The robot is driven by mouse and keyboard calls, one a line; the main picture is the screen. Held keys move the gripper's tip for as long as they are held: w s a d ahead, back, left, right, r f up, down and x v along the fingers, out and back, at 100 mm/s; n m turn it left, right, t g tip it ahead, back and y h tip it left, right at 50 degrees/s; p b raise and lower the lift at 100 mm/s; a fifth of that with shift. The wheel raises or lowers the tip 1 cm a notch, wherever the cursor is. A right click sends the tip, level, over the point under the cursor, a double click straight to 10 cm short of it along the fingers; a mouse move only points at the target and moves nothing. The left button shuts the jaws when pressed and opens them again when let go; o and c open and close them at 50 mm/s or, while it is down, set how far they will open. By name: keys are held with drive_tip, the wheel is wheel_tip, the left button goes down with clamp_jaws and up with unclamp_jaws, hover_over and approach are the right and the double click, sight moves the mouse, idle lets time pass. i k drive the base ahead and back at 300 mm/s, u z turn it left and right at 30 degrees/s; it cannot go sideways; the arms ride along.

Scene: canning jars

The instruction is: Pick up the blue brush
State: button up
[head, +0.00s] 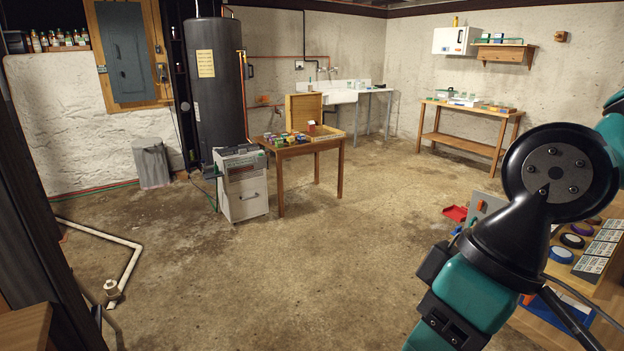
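A small blue thing (456,230) shows on the floor at the right, just below a red dustpan (455,213). It may be the blue brush, but it is too small and too far off to be sure. It lies close to a grey panel, left of my arm. My teal and black arm fills the right side of the head view. The fingers of my gripper cannot be made out, and no held object shows.
A wooden bench (608,285) with tape rolls and printed cards stands at the right, partly behind my arm. A wooden table (310,147) with jars and a white cabinet (243,185) stand mid-room. White pipe (122,268) runs along the floor at left. The middle floor is clear.

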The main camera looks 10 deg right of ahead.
sight(458, 229)
drive_tip(key=u, duration=0.3)
drive_tip(key=i, duration=3.7)
drive_tip(key=z, duration=1.4)
drive_tip(key=i, duration=1.2)
drive_tip(key=z, duration=0.95)
drive_tip(key=i, duration=0.7)
drive_tip(key=u, duration=0.6)
drive_tip(key=i, duration=1.9)
drive_tip(key=z, duration=0.25)
